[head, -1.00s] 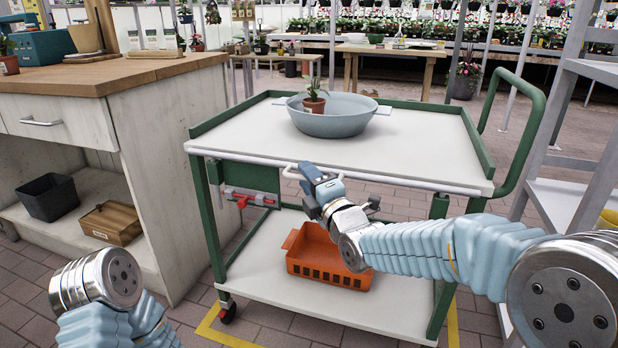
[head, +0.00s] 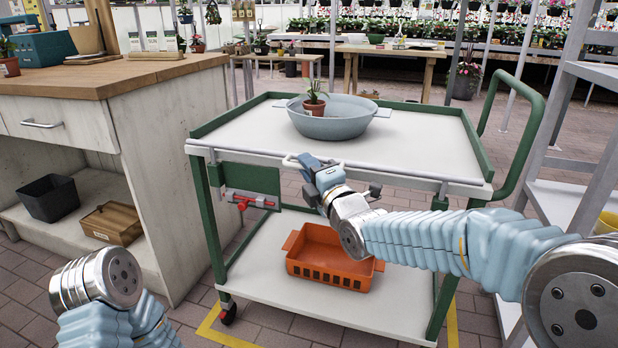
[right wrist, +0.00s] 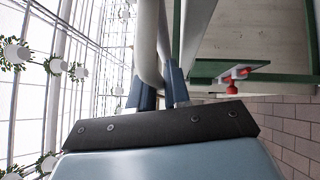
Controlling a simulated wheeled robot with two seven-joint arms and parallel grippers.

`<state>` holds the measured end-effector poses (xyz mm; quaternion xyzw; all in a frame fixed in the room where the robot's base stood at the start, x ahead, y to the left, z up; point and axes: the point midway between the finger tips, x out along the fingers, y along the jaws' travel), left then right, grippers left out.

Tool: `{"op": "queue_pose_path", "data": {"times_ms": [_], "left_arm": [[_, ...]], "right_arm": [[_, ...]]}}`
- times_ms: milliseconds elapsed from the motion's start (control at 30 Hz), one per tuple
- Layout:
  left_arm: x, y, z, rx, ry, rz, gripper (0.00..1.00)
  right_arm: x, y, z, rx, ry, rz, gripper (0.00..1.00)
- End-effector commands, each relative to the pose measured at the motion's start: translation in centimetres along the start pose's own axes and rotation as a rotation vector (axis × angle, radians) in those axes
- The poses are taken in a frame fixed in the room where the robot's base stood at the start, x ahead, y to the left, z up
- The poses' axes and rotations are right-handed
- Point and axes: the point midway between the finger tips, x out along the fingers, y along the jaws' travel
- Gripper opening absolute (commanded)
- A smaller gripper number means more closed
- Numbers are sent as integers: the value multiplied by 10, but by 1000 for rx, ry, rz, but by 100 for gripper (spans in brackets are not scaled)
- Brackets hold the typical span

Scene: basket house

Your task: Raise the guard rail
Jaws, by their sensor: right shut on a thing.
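The guard rail (head: 420,174) is a thin light-grey bar along the front of the green-framed cart (head: 482,150). It sits at about the height of the white top's front edge. A pale loop handle stands out from the middle of it. My right gripper (head: 304,162) is shut on this handle. The right wrist view shows the pale bar (right wrist: 149,45) running between the blue fingers of the gripper (right wrist: 159,82). The fingers and wrist hide part of the rail. Only part of my left arm shows at the lower left; its gripper is out of view.
A red latch (head: 250,202) is at the cart's left side. An orange crate (head: 325,268) sits on the lower shelf. A wooden counter (head: 165,130) stands left, grey shelving (head: 590,150) right.

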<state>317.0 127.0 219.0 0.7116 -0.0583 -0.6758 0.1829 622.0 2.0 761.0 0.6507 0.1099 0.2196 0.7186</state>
Motion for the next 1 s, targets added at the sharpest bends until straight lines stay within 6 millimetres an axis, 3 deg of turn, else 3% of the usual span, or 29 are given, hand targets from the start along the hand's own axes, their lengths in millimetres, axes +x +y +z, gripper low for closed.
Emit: {"op": "queue_pose_path", "data": {"times_ms": [33,200,533,567,667,1000], "left_arm": [[-7,2,0,0,1,-1,0],[-13,3,-1,-1,3,-3,0],[-12,3,-1,-1,4,-3,0],[-12,3,-1,-1,4,-3,0],[-12,3,-1,-1,4,-3,0],[-11,3,-1,-1,4,-3,0]], "right_arm": [[2,20,4,1,-4,11,0],[6,44,7,2,-4,9,0],[6,50,8,0,-5,14,0],[6,50,8,0,-5,15,18],[6,50,8,0,-5,15,34],[0,47,7,1,-2,8,36]]}}
